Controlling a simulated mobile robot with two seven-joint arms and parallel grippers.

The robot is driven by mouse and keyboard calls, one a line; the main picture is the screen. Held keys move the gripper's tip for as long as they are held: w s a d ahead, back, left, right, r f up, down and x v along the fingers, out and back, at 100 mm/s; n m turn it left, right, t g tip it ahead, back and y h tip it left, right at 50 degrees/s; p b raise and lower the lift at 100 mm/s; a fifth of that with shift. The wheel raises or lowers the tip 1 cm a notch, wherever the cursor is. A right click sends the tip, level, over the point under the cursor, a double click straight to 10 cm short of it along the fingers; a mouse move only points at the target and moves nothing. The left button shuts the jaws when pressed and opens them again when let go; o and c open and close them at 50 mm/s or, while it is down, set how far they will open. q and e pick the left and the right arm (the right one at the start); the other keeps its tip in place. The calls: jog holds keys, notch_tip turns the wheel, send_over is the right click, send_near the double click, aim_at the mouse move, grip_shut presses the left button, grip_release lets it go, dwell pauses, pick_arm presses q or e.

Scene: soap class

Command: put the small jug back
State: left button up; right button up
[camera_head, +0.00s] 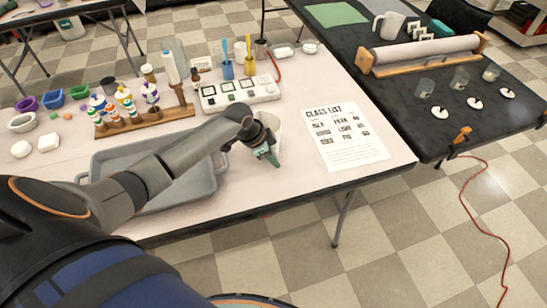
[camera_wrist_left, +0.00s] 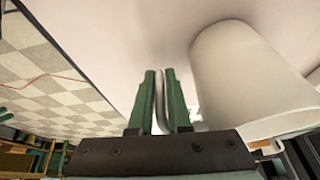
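The small jug (camera_head: 273,126) is pale and stands near the front middle of the light table, left of the class list sheet. It is partly hidden behind my left gripper (camera_head: 267,153) in the head view. In the left wrist view the jug (camera_wrist_left: 245,75) fills the right side, its pale handle between the two green fingers of my left gripper (camera_wrist_left: 160,100). The fingers are close against the handle on both sides. I cannot tell whether the jug touches the table. My right gripper is not in view.
A grey tray (camera_head: 178,206) lies under my left arm. A wooden rack of bottles (camera_head: 145,122) and a white tray of squares (camera_head: 239,93) stand behind. The class list (camera_head: 345,135) lies right. A dark table (camera_head: 425,135) adjoins, with a larger white jug (camera_head: 388,25).

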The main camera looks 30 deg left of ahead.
pick_arm(q)
jog(key=o, duration=0.4)
jog(key=shift+r, duration=0.1)
jog(key=p+v, duration=0.1)
jog(key=v, duration=1.1)
